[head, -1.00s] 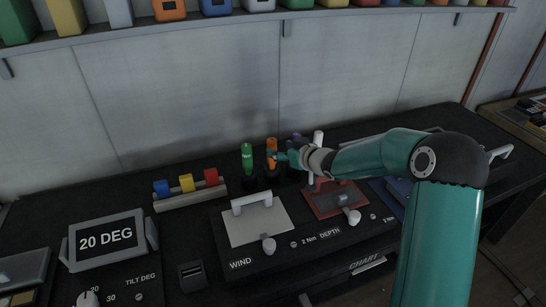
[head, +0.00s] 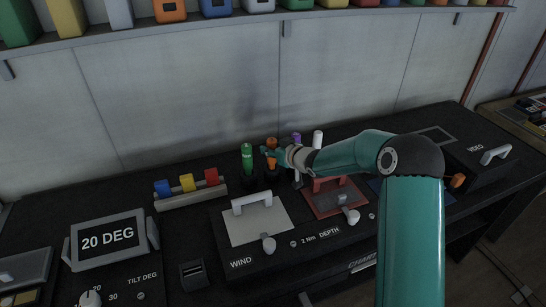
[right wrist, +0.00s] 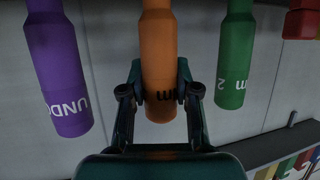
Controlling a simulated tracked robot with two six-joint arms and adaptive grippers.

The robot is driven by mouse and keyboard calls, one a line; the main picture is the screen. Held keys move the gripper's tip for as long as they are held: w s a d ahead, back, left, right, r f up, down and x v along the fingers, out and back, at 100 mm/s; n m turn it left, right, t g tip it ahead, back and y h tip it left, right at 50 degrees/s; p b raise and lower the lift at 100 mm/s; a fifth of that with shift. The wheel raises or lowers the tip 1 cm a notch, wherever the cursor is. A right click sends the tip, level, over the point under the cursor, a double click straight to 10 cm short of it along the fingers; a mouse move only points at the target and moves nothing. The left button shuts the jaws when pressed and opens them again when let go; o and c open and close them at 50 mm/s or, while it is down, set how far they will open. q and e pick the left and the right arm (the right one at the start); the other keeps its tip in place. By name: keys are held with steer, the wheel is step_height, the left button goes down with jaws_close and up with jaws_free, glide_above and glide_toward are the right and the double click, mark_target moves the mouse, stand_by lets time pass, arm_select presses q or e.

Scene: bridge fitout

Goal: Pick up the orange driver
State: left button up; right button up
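The orange driver (head: 271,164) stands upright in the row at the back of the console, between the green driver and the purple one. In the right wrist view the orange driver (right wrist: 160,50) hangs in the middle of the picture, which looks upside down, with part of its lettering showing. My right gripper (head: 270,151) reaches it from the right. Its fingers (right wrist: 160,80) lie close along both sides of the handle and look shut on it. The driver's lower end is hidden in the head view. My left gripper is not in view.
The green driver (head: 247,158) stands close on the left, the purple driver (head: 297,139) and a white one (head: 318,139) on the right. A rack with coloured blocks (head: 190,198) is further left. Panels with handles (head: 256,221) lie in front. A shelf runs above.

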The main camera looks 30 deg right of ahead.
jaws_close()
steer(key=shift+r, duration=0.1)
steer(key=shift+r, duration=0.4)
step_height(320, 180, up, 9)
steer(key=p, duration=0.3)
steer(key=shift+r, duration=0.15)
step_height(320, 180, up, 10)
steer(key=p, duration=0.6)
steer(key=shift+p, duration=0.4)
